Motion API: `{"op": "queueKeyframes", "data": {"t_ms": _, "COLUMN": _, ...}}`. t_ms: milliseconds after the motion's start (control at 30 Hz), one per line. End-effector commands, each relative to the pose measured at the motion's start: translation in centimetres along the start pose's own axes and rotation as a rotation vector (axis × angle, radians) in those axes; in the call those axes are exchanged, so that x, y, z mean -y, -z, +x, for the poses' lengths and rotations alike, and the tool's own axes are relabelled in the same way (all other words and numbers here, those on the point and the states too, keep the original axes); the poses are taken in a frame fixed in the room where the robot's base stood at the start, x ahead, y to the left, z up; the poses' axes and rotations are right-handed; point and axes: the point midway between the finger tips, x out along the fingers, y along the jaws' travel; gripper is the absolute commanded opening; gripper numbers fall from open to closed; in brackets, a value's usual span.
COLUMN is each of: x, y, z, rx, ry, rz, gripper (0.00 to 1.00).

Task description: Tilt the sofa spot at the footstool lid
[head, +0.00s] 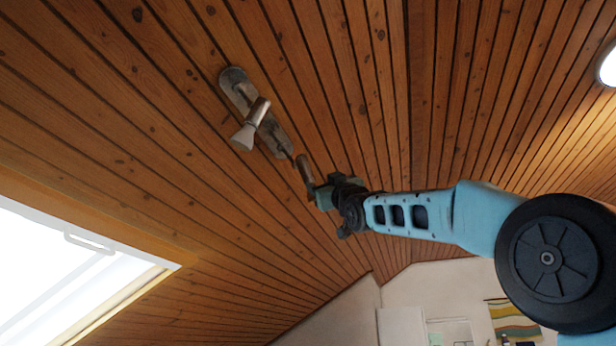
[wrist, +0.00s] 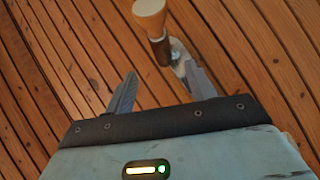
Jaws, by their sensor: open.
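A ceiling light bar (head: 270,130) is fixed to the sloping wood ceiling. One spot (head: 250,125) with a brown body and pale flared front hangs from its middle part. A second brown spot (head: 303,171) is at the bar's lower right end, beside my gripper (head: 316,190). The frames do not tell which is the sofa spot. In the wrist view, one spot (wrist: 158,42) with a cream front is just beyond my open fingers (wrist: 158,84), with nothing visible between the fingertips. Contact cannot be told from the head view. The footstool lid is not in view.
Wood planks (head: 330,70) form the sloping ceiling close behind the light bar. A bright roof window (head: 70,275) is at lower left. A white lamp (head: 608,68) is at the right edge. A striped wall hanging (head: 513,320) is low on the far wall.

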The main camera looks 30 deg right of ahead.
Motion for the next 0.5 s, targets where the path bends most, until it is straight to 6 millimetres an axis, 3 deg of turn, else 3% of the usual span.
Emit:
{"op": "queueKeyframes", "data": {"t_ms": 33, "x": -0.2, "y": 0.3, "z": 1.3, "rx": 0.003, "ry": 0.001, "rz": -0.001, "gripper": 0.55}}
{"op": "queueKeyframes", "data": {"t_ms": 500, "x": -0.2, "y": 0.3, "z": 8.0, "rx": 0.002, "ry": 0.001, "rz": 0.0, "gripper": 0.55}}
